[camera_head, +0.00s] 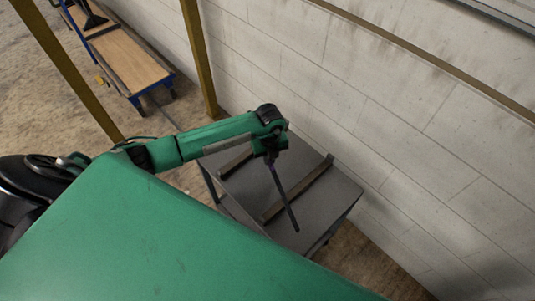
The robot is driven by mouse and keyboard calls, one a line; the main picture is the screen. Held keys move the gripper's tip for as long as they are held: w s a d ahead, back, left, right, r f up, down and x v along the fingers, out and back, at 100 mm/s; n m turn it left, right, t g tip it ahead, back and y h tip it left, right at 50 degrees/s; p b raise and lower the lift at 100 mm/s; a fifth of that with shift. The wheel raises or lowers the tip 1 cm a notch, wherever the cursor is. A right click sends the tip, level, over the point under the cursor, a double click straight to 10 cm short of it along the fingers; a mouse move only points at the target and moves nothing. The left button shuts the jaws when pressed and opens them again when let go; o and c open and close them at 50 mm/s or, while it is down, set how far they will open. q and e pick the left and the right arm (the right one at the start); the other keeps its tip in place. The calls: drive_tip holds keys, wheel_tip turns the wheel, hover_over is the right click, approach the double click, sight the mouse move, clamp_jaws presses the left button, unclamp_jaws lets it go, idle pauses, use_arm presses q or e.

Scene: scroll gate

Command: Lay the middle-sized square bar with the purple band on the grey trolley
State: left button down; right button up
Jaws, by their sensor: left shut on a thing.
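My left gripper (271,157) is above the grey trolley (334,203), pointing down. It is shut on a thin dark bar (286,197), which slants down and right from the jaws over the trolley top. I cannot tell whether its lower end touches the top. A faint purplish tint shows near the jaws, too small to be sure of a band. The gripper hides the bar's upper end. My right gripper is not in view.
Two brown strips (298,188) (236,164) cross the trolley top, one on each side of the gripper. A pale block wall (420,130) stands close behind the trolley. Yellow posts (200,60) rise at left, with a blue wood-topped cart (130,60) beyond.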

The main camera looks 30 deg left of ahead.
use_arm(q)
drive_tip(key=n, duration=0.3)
drive_tip(key=shift+w+a+n+p, duration=0.15)
drive_tip(key=shift+a+n+p, duration=0.15)
drive_tip(key=shift+a+f+n, duration=0.1)
drive_tip(key=shift+n, duration=0.5)
drive_tip(key=shift+f, duration=0.15)
drive_tip(key=shift+f+b, duration=0.45)
drive_tip(key=shift+b, duration=0.05)
drive_tip(key=shift+f+b, duration=2.3)
drive_tip(key=shift+f, duration=1)
drive_tip(key=c, duration=1)
unclamp_jaws()
drive_tip(key=shift+f, duration=0.1)
